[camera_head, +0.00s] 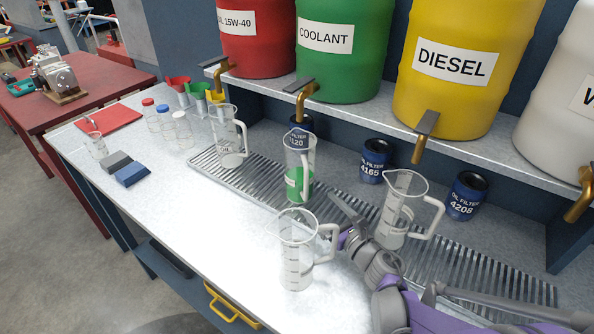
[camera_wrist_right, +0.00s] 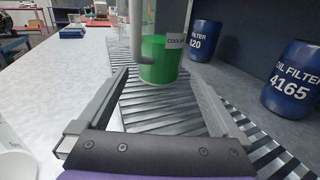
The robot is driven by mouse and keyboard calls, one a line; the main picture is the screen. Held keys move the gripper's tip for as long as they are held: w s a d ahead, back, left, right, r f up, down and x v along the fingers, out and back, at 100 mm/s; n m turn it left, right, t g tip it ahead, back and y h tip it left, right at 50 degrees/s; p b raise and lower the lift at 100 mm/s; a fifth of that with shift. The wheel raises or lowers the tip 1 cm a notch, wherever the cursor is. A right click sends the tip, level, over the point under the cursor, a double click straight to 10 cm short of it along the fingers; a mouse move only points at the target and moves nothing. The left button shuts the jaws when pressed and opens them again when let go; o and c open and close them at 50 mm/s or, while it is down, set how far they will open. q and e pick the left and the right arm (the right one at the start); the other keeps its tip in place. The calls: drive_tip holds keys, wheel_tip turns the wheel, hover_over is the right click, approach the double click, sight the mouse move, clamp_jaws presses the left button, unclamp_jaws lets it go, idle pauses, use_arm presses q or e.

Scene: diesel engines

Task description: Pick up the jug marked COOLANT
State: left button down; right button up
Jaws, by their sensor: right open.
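The jug marked COOLANT (camera_head: 300,158) is clear, with green liquid in its lower part, and stands upright on the slatted grate below the green drum's tap. In the right wrist view the jug (camera_wrist_right: 163,65) stands ahead of the fingers, its label partly readable and its handle on the left; its top is cut off. My right gripper (camera_head: 337,215) reaches from the lower right towards the jug. In the wrist view its two fingers (camera_wrist_right: 160,78) are spread with nothing held between them. My left gripper is not in view.
An empty jug (camera_head: 298,262) stands in front on the bench, another (camera_head: 401,215) beside my right arm, and a third (camera_head: 228,140) farther left on the grate (camera_head: 450,265). Oil filters (camera_head: 375,162) stand behind. Drum taps (camera_head: 305,100) overhang the grate.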

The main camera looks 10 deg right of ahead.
sight(302, 184)
drive_tip(key=x, duration=0.9)
drive_tip(key=shift+w+a+r, duration=0.15)
drive_tip(key=shift+w+r, duration=0.1)
drive_tip(key=shift+w, duration=0.05)
drive_tip(key=c, duration=1.6)
